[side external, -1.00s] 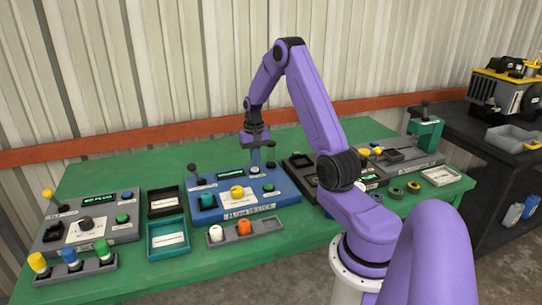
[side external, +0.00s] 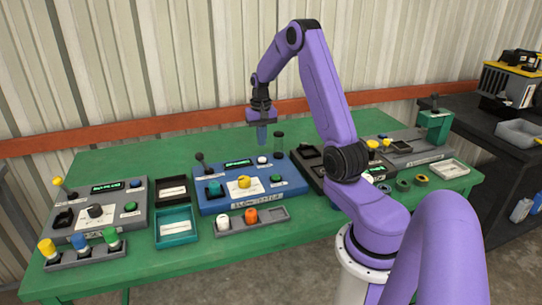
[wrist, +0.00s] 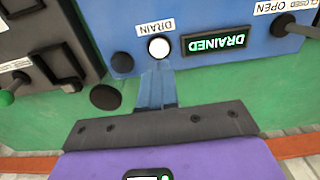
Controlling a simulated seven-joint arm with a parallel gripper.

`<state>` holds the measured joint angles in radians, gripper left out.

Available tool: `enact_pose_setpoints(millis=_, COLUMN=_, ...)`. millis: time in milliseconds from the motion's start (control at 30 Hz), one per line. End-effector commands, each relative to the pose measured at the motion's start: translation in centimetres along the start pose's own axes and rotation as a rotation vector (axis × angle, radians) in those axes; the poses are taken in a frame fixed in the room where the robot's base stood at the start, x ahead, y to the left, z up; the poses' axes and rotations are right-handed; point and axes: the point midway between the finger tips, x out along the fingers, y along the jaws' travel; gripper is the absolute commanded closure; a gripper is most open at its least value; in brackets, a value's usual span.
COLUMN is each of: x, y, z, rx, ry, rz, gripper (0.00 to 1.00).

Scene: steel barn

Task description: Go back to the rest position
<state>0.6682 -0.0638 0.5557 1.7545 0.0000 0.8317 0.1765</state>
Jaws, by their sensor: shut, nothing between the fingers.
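My gripper (side external: 262,142) hangs with its fingers pointing down above the back of the blue tester box (side external: 215,206). It is shut and empty, and its tips are clear of the box. In the wrist view its blue fingers (wrist: 155,88) are together, just below the white DRAIN button (wrist: 159,48) in the picture. The display (wrist: 216,42) beside that button reads DRAINED. The white button also shows in the side view (side external: 263,160), below and apart from the fingertips.
Black levers rise from the blue box (side external: 200,160) and the green block (side external: 434,103). A grey rack (side external: 85,258) holds capped plugs. The green table (side external: 120,170) is clear at the back left.

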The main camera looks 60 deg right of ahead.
Motion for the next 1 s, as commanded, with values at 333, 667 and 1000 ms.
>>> enact_pose_setpoints(millis=333, x=-2.8, y=-8.9, z=6.4, rx=-0.32, ry=0.008, rz=-0.003, gripper=1.0)
enact_pose_setpoints(millis=667, x=-5.6, y=-15.4, z=17.8, rx=-0.74, ry=0.013, rz=-0.007, gripper=1.0)
enact_pose_setpoints(millis=1000, x=-7.3, y=-16.0, z=30.1, rx=-1.174, ry=0.018, rz=-0.014, gripper=1.0)
